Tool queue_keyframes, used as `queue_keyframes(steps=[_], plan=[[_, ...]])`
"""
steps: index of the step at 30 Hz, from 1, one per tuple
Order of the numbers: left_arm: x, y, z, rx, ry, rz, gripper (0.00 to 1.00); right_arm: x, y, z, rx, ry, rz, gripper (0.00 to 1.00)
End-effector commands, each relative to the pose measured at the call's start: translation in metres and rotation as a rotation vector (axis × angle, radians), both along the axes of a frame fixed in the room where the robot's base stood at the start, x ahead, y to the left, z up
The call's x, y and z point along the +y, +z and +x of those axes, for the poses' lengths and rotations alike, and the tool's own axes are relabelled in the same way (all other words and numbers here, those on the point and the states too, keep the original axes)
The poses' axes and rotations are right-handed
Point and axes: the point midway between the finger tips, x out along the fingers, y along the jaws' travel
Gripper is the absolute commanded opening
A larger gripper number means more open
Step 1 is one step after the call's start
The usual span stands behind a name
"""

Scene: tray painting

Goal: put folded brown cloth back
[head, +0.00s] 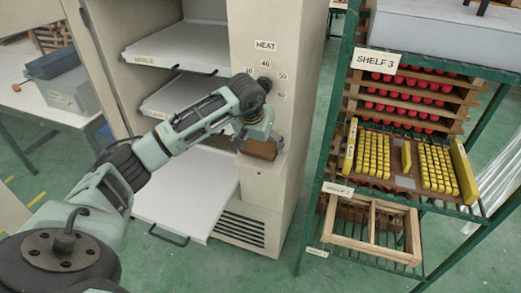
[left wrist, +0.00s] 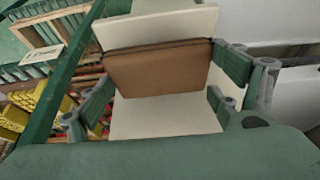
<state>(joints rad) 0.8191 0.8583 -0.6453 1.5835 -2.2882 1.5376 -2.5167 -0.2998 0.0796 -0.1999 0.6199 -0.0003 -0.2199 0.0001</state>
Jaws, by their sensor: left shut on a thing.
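The folded brown cloth (head: 261,149) is a flat rectangular pad at the front of the beige heating cabinet, by a small beige ledge or holder (head: 258,166) below the dial. My left gripper (head: 259,132) is above it and shut on it. In the left wrist view the brown cloth (left wrist: 158,70) sits between the green fingers of my left gripper (left wrist: 165,82), with beige surfaces behind and below it. I cannot tell whether the cloth rests on the ledge. My right gripper is out of view.
The cabinet's metal trays (head: 187,192) stick out at left, under my left arm. A dial (head: 264,82) is just above the gripper. A green rack (head: 322,143) with red pieces, yellow blocks and a wooden frame stands at right. Green floor lies between.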

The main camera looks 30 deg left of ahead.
Motion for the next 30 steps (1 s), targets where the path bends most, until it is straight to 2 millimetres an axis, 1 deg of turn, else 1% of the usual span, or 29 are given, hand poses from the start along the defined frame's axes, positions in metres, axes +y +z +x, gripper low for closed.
queue_keyframes(steps=[1,3,6,14,18,19,24,30], plan=[[-0.001,-0.009,-0.002,0.007,0.000,-0.002,0.60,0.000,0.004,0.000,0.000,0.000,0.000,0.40],[-0.001,-0.019,-0.001,0.005,0.001,-0.002,0.60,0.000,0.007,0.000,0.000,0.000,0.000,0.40],[-0.001,-0.028,-0.001,0.004,0.001,-0.002,0.60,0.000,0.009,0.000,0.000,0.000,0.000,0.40],[-0.001,-0.030,0.000,0.000,0.001,0.000,0.60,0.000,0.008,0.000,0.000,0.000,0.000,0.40],[-0.001,-0.035,-0.001,0.001,0.000,0.000,0.60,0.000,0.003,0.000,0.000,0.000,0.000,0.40],[-0.001,-0.034,-0.001,0.001,0.000,0.000,0.87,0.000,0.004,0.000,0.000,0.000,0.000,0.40],[-0.001,-0.033,-0.001,0.001,0.000,0.000,1.00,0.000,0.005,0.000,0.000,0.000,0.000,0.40],[-0.001,-0.033,-0.001,0.002,0.000,0.000,1.00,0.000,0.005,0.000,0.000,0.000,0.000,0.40]])
